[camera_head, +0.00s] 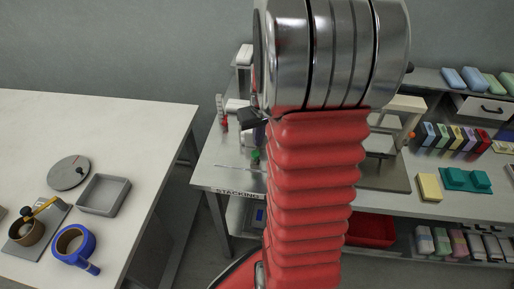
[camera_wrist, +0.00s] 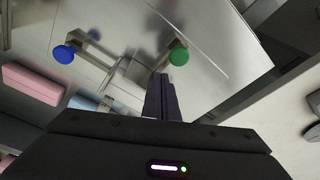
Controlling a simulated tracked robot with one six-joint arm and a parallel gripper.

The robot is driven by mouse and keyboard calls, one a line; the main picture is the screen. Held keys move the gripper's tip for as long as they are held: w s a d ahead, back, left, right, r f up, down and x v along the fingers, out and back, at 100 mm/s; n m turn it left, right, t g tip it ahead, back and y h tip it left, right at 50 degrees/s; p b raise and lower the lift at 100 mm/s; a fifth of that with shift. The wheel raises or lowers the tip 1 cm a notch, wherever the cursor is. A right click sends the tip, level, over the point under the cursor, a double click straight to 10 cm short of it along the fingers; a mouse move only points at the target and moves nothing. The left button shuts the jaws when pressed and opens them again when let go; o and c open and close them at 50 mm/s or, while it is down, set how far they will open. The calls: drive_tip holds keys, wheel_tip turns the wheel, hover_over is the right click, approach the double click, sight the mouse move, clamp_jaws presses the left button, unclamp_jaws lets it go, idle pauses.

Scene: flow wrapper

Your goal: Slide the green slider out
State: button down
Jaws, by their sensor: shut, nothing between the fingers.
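The green slider has a round green knob (camera_wrist: 179,56), seen in the wrist view just above and to the right of my fingertips, on the end of a metal rod. It also shows as a small green spot (camera_head: 255,155) on the far table in the head view. My gripper (camera_wrist: 161,80) is shut and empty, its dark fingers together and pointing towards the metal rods. The fingertips look close to the green knob, but I cannot tell whether they touch it. A blue round knob (camera_wrist: 64,54) sits on another rod to the left. My arm hides much of the machine in the head view.
The far table's "STACKING" label (camera_head: 237,192) marks its front edge. In the wrist view a pink block (camera_wrist: 33,82) lies at the left.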

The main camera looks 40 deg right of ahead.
sight(258, 149)
wheel_tip(258, 149, up, 5)
drive_tip(key=shift+r, duration=0.2)
idle(0.5)
idle(0.5)
drive_tip(key=shift+s+a+f+m, duration=0.25)
drive_tip(key=shift+s+a+m, duration=0.05)
drive_tip(key=shift+s+a, duration=0.3)
drive_tip(key=shift+s+a+f+m, duration=0.2)
drive_tip(key=shift+s+a+m, duration=0.1)
drive_tip(key=shift+s+a, duration=0.25)
drive_tip(key=s+a+r+n+t, duration=0.1)
drive_tip(key=a+r, duration=0.3)
drive_tip(key=a, duration=0.4)
drive_tip(key=s+a+r+n+t, duration=0.1)
drive_tip(key=s+a+r, duration=0.3)
drive_tip(key=a, duration=0.5)
drive_tip(key=s+a+r+n+t, duration=0.1)
drive_tip(key=s+a+r+n, duration=0.2)
drive_tip(key=a, duration=0.6)
drive_tip(key=shift+s+r+n+t+y, duration=0.15)
drive_tip(key=shift+r+n+t+y, duration=0.2)
drive_tip(key=shift+r, duration=0.3)
